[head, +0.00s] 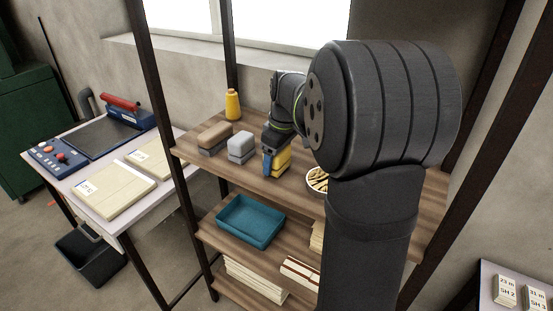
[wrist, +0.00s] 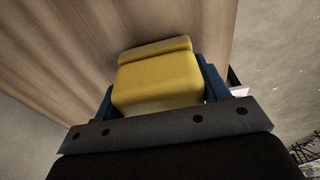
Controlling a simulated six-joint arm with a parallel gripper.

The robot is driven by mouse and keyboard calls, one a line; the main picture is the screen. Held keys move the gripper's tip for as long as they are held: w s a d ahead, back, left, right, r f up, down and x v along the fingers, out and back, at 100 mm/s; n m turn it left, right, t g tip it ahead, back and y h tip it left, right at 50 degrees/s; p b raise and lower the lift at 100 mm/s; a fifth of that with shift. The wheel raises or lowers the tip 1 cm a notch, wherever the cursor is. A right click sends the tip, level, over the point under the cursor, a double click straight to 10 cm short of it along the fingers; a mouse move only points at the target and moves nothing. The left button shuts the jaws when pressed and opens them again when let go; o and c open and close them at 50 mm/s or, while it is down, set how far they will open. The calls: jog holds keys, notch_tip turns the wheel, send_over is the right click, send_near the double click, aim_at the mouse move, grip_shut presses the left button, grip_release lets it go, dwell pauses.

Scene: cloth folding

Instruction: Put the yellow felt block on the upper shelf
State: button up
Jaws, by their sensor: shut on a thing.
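The yellow felt block (head: 284,158) is at the upper shelf (head: 222,172), partly hidden behind my gripper (head: 268,163) in the head view. In the wrist view the yellow block (wrist: 158,80) sits between the two blue fingers of my gripper (wrist: 157,92), which is shut on it. The wooden shelf surface (wrist: 60,60) fills much of the wrist view close beyond the block. I cannot tell whether the block touches the board.
On the upper shelf a brown block (head: 214,136), a grey block (head: 241,147) and a yellow thread cone (head: 233,105) stand left of my gripper. A round bowl (head: 317,180) stands to its right. A teal tray (head: 250,222) is on the shelf below.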

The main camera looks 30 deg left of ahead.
jog(key=shift+f, duration=0.25)
jog(key=shift+f, duration=0.15)
jog(key=o, duration=1)
jog(key=r, duration=0.4)
jog(key=d+r, duration=0.1)
jog(key=r, duration=0.3)
jog(key=d+r, duration=0.1)
jog(key=r, duration=0.3)
jog(key=shift+r, duration=0.1)
jog(key=shift+a, duration=0.1)
